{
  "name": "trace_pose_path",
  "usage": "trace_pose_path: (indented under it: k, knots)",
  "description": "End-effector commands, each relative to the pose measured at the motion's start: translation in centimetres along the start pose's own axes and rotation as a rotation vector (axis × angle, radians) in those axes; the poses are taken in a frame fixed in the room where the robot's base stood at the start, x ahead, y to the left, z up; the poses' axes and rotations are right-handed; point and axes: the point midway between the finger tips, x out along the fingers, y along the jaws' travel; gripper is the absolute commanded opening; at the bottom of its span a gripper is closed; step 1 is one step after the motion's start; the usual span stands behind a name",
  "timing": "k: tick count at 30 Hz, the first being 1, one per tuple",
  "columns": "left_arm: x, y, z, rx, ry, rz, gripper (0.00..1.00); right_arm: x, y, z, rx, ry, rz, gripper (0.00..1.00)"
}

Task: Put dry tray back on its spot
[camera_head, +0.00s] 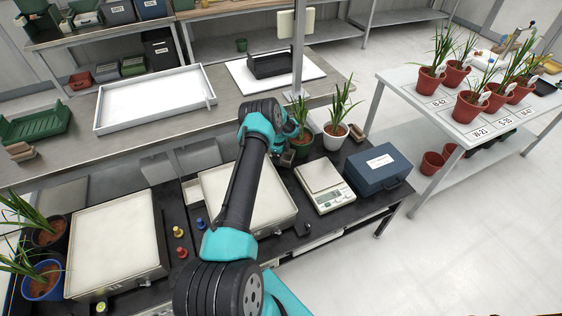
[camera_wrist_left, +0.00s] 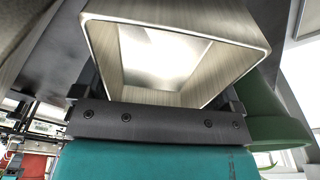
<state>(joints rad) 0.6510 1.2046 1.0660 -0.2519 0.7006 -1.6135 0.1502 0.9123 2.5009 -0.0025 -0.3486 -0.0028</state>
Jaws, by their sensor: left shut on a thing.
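My left gripper (camera_head: 286,152) is at the back edge of the front bench, close beside a green pot (camera_head: 301,145) with a plant. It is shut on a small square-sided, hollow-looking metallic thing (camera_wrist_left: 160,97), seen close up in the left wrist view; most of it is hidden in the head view. Shallow pale trays lie at the front left (camera_head: 115,240) and under my left arm (camera_head: 275,208). A larger white tray (camera_head: 155,103) lies on the back bench. I cannot tell which is the dry tray. My right gripper is not in view.
A white pot (camera_head: 334,138), a scale (camera_head: 325,190) and a blue box (camera_head: 381,170) stand right of my gripper. Small colored weights (camera_head: 181,252) stand between the front trays. A metal post (camera_head: 298,50) rises behind. Potted plants crowd the front left corner.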

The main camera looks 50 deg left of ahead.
Motion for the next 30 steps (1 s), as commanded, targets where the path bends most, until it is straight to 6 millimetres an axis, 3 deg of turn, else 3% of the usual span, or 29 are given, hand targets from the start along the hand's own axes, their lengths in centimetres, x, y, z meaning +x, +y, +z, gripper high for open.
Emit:
trace_pose_path:
  k: [7,17,29,30]
  knots:
    - [0.3,0.0,0.0,0.0,0.0,0.0,0.58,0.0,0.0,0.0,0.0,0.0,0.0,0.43]
    - [3.8,0.0,0.5,-0.001,-0.001,-0.001,0.58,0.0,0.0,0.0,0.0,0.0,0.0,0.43]
    - [4.2,0.0,0.5,-0.001,-0.001,0.0,0.58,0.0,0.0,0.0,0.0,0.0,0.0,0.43]
    - [4.3,0.0,0.5,-0.001,0.0,0.0,0.91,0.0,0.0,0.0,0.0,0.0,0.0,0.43]
